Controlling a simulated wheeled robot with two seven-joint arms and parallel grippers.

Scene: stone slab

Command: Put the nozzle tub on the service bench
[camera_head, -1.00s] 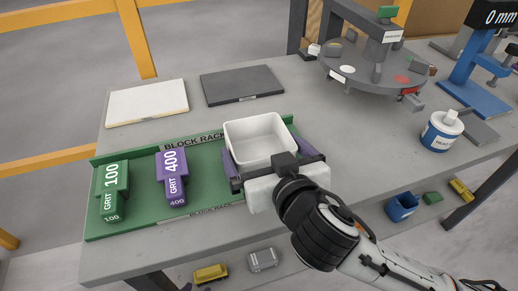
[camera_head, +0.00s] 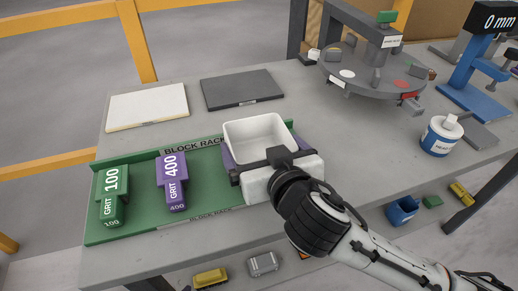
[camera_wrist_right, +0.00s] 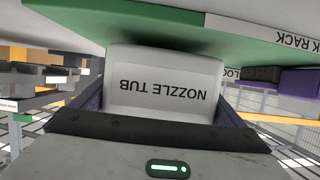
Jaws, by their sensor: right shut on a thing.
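The nozzle tub (camera_head: 258,133) is a white open-topped box, empty inside, at the right end of the green block rack (camera_head: 140,222). My right gripper (camera_head: 262,150) is shut on it, with a purple-lined finger on either side. In the right wrist view the tub (camera_wrist_right: 165,82) sits between the fingers, its NOZZLE TUB label upside down. Its base is at or very near the rack surface; I cannot tell whether it touches. The grey stone bench top (camera_head: 350,130) carries the rack. My left gripper is not in view.
A green GRIT 100 block (camera_head: 114,190) and a purple GRIT 400 block (camera_head: 173,180) stand left in the rack. Behind lie a white slab (camera_head: 147,107) and a dark slab (camera_head: 241,89). A round turntable (camera_head: 375,75) and a white-blue pot (camera_head: 441,136) stand right. Bench space between is clear.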

